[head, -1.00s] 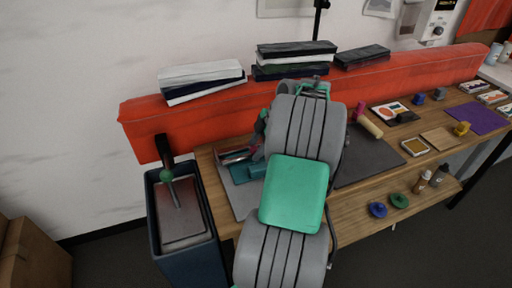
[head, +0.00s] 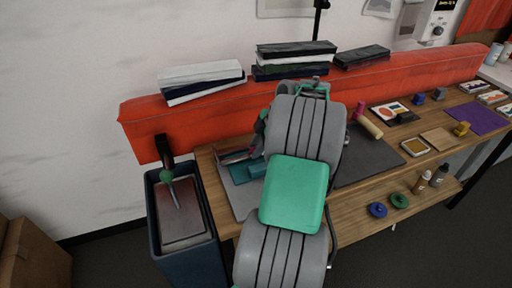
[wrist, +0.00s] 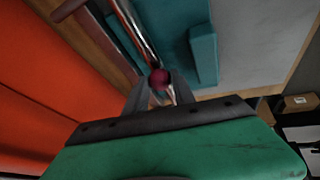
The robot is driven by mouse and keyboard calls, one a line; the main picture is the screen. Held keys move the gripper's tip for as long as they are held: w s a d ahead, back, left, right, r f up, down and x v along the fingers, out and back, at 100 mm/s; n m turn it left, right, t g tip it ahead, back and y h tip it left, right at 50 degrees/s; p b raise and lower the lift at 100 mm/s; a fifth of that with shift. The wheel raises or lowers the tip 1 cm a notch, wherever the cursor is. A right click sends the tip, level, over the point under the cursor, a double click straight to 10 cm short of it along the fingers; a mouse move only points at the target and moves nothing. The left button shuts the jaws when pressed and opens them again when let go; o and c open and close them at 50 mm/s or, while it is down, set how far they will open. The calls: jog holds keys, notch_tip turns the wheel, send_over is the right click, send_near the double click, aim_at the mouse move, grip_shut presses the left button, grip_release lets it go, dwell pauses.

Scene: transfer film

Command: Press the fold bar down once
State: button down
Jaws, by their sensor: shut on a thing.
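The fold bar is a thin silver and red bar (head: 236,157) on the left part of the bench, over a teal press base (head: 246,172). In the wrist view the bar (wrist: 137,32) runs from the top down to a dark red round end (wrist: 159,79). My gripper (wrist: 160,92) is shut on that end, one finger on each side. The teal base (wrist: 172,28) with a raised teal block (wrist: 204,55) lies beyond and beside the bar. In the head view my arm hides the fingertips and part of the press.
A blue bin (head: 186,252) stands left of the bench. A red padded bar (head: 300,90) runs along the back, with stacks of books on it. A dark mat (head: 372,160) and small craft items lie right of my arm. A lower shelf (head: 428,205) holds bottles.

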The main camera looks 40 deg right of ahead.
jog(key=shift+r, duration=0.15)
dwell(0.8)
jog(key=shift+w+d+r, duration=0.1)
jog(key=shift+w+r, duration=0.1)
jog(key=shift+r, duration=0.3)
jog(key=c, duration=1.1)
grip_release()
jog(key=shift+f, duration=0.1)
jog(key=shift+o, duration=0.2)
jog(key=v, duration=0.7)
jog(key=shift+r+p, duration=0.3)
jog(key=shift+r, duration=0.1)
jog(key=shift+s+d, duration=0.1)
jog(key=shift+s, duration=0.05)
